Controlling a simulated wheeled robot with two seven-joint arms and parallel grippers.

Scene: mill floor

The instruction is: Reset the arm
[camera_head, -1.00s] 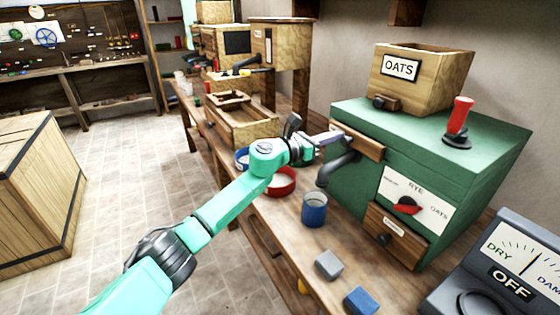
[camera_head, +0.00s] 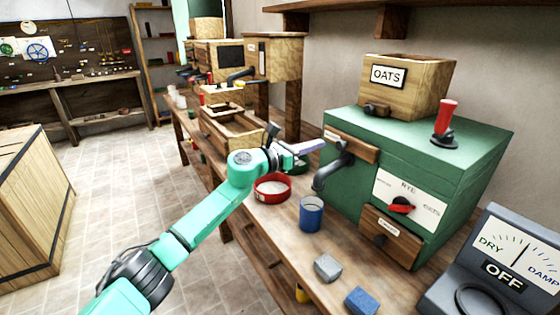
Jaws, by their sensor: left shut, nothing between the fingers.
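My left arm reaches in from the lower left over the workbench edge. Its gripper (camera_head: 308,147) is shut and empty, beside the left side of the green mill (camera_head: 420,150), above a red bowl (camera_head: 272,188). The mill carries a wooden hopper labelled OATS (camera_head: 408,87), a red-handled lever (camera_head: 446,120) on top, and a front dial plate with a red knob (camera_head: 401,205). A dark crank (camera_head: 332,168) is on its left side, close to the gripper. I cannot tell whether they touch. My right gripper is not in view.
On the bench (camera_head: 290,245) stand a blue cup (camera_head: 311,214), a grey block (camera_head: 327,267), a blue block (camera_head: 361,300) and a meter reading OFF (camera_head: 500,262). A wooden box (camera_head: 232,132) is behind the gripper. A large crate (camera_head: 30,205) stands left on open tiled floor.

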